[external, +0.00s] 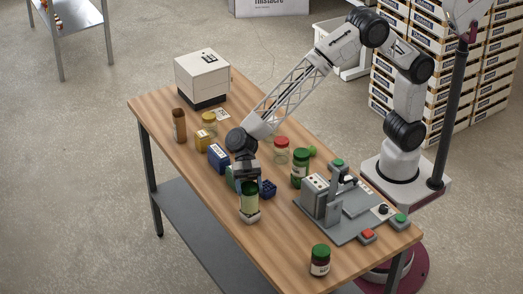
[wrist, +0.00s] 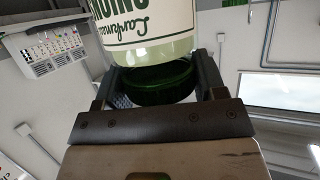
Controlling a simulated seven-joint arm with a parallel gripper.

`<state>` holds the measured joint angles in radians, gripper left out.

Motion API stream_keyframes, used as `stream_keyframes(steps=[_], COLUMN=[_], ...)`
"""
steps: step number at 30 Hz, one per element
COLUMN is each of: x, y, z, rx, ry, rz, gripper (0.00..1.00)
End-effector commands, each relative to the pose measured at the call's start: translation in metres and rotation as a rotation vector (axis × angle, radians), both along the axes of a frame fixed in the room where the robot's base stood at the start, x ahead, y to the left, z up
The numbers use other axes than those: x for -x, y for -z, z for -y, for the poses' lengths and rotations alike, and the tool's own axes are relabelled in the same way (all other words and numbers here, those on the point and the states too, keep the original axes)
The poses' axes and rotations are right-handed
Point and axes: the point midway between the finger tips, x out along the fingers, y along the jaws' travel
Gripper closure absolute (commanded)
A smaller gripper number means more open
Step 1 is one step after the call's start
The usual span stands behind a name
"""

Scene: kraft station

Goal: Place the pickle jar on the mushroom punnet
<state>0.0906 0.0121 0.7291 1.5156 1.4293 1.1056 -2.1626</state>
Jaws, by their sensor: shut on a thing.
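The pickle jar (external: 249,202), pale green with a cream label, is in my gripper (external: 249,216) over the near left part of the table. In the wrist view, the jar's labelled body (wrist: 145,28) fills the top and its dark green lid (wrist: 155,82) sits between the two fingers. The fingers are shut on the lid end. A small dark blue punnet-like container (external: 268,189) lies right beside the jar, partly hidden by my arm. I take it for the mushroom punnet, but its contents are too small to tell.
A green-lidded jar (external: 300,168), a red-lidded jar (external: 281,151) and a blue box (external: 218,158) stand close by. A grey device (external: 345,207) is to the right. A dark green-lidded jar (external: 320,261) stands at the front. A white box (external: 202,75) is at the back.

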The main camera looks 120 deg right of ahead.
Motion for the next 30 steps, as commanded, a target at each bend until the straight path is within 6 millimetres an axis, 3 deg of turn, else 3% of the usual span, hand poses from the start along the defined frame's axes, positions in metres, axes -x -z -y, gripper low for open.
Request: stream_keyframes(steps=[8,9,13,26,30], x=[-0.0001,0.0,0.0,0.0001,0.0033], y=[0.0023,0.003,0.0029,-0.0007,-0.0035], z=[-0.0001,-0.0001,0.0,0.0,0.009], rx=[0.0,0.0,0.0,0.0,0.0], ry=[0.0,0.0,0.0,0.0,0.001], rz=[0.001,0.0,0.0,0.0,0.0], gripper=[0.76,0.31,0.11,0.1,0.1])
